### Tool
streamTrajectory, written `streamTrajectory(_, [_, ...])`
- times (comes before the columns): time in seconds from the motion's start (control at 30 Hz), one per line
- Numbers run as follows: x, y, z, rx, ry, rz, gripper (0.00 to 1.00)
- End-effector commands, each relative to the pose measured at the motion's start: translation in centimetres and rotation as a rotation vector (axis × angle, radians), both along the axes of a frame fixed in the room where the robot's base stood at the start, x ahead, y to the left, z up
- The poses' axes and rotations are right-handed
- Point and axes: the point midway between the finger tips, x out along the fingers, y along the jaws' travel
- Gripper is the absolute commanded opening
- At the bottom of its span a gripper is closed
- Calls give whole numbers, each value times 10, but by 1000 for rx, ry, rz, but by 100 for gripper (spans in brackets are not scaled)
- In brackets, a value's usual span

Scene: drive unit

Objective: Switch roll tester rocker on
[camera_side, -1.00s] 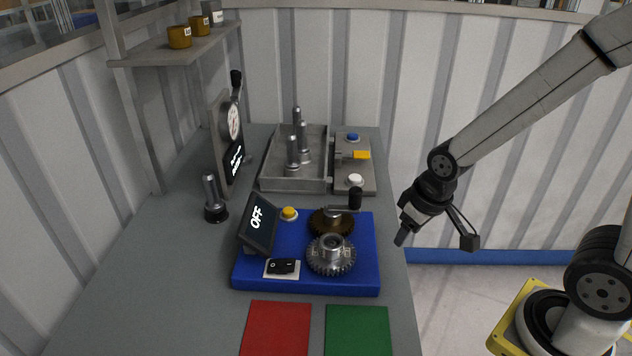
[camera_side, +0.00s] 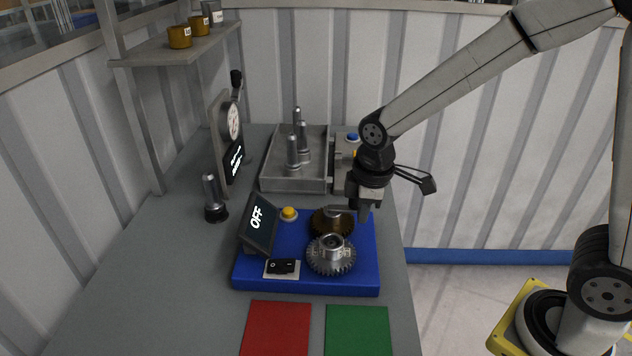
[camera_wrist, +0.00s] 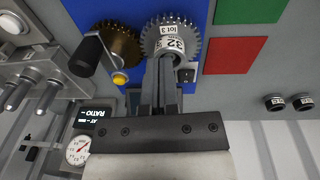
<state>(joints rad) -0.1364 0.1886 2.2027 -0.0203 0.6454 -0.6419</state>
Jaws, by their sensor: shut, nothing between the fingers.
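The roll tester is a blue base (camera_side: 310,283) on the bench. Its black rocker (camera_side: 281,266) sits on a white plate at the front left, marked "O" and "–". A tilted dark display (camera_side: 259,224) behind the rocker reads OFF. My gripper (camera_side: 364,213) is shut and empty, above the back right of the base, apart from the rocker. In the wrist view my gripper (camera_wrist: 160,110) points toward the steel gear (camera_wrist: 172,38); the rocker (camera_wrist: 186,74) shows partly beside the fingers.
A bronze gear (camera_side: 325,221) and a yellow button (camera_side: 289,213) are on the base. A grey tray (camera_side: 270,185) with upright pins stands behind. Red (camera_side: 278,328) and green (camera_side: 357,328) mats lie in front. A dial gauge stand (camera_side: 228,150) is at left.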

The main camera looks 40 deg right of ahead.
Motion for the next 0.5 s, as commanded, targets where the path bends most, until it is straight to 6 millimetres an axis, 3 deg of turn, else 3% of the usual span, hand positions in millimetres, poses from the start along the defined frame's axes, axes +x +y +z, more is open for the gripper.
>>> streamTrajectory(0.5, [53, 56, 20, -69, 110, 695, 0])
